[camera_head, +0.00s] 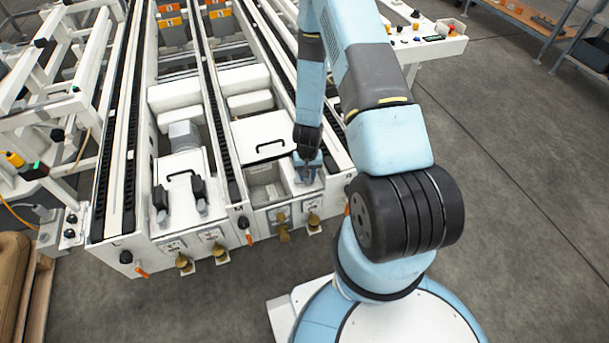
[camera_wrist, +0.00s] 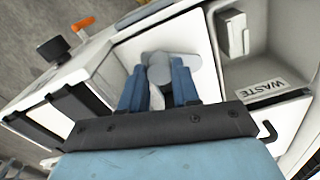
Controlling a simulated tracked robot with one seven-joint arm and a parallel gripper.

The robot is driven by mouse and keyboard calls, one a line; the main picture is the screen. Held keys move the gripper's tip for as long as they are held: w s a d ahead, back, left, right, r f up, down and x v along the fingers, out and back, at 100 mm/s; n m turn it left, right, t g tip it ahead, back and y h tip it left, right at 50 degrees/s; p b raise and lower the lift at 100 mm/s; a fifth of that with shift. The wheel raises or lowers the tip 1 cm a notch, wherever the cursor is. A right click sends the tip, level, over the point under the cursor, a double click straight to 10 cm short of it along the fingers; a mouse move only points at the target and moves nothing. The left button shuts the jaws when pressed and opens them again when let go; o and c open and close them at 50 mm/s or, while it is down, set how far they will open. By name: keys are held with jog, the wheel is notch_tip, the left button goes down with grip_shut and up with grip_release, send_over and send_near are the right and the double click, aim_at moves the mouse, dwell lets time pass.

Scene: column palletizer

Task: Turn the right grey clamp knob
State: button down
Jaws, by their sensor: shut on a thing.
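The right grey clamp knob (camera_wrist: 170,70), a rounded grey piece with a pale stem, sits in a white recess in the wrist view. My gripper (camera_wrist: 158,86) has its two blue fingers closed on either side of it. In the head view my gripper (camera_head: 307,168) reaches down into the right end of the white machine, at a small compartment. There the gripper hides most of the knob. How far the knob is turned cannot be told.
A compartment labelled WASTE (camera_wrist: 263,89) lies right of the knob in the wrist view. A white lid with a black handle (camera_head: 271,147) is close behind my gripper. Brass knobs (camera_head: 283,234) and an orange lever (camera_head: 249,238) project at the front. Open floor (camera_head: 520,210) lies right.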

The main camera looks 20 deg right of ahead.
jog(key=m, duration=0.6)
jog(key=shift+a, duration=0.15)
jog(key=m, duration=0.6)
jog(key=shift+m, duration=0.3)
jog(key=c, duration=0.8)
grip_release()
jog(key=shift+r, duration=6.85)
